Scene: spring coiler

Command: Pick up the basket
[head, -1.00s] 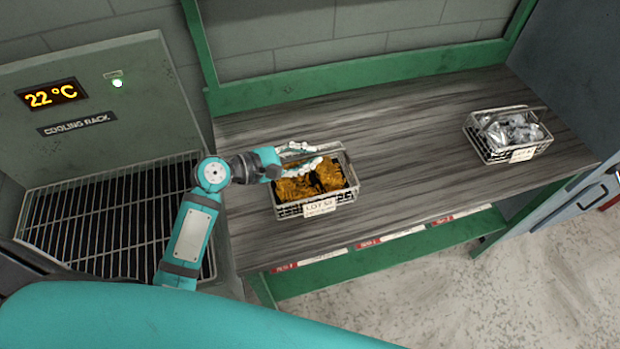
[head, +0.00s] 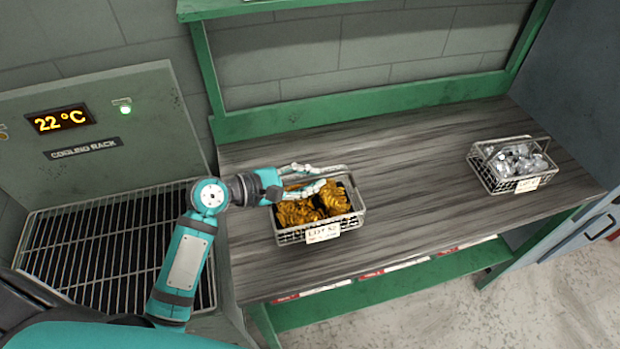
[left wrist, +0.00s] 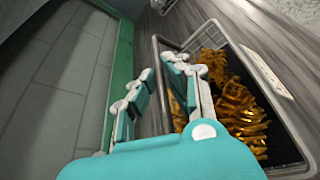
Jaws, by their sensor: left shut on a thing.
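A wire basket (head: 291,238) filled with gold-coloured coiled pieces is at the left part of the wooden bench, with a white lot label on its front. It also shows in the left wrist view (left wrist: 264,52). My left gripper (head: 311,177) is at the basket's back left side, its fingers over the rim. In the left wrist view my left gripper (left wrist: 161,68) has its fingers on either side of the basket's side wall, shut on it. The exact contact is partly hidden by the fingers. I cannot tell whether the basket is off the bench. My right gripper is not in view.
A second wire basket (head: 489,178) with silver pieces stands at the bench's right end. The bench (head: 420,190) is clear between the baskets. A cooling rack (head: 90,250) with a 22 °C display is at the left. A green frame rises behind the bench.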

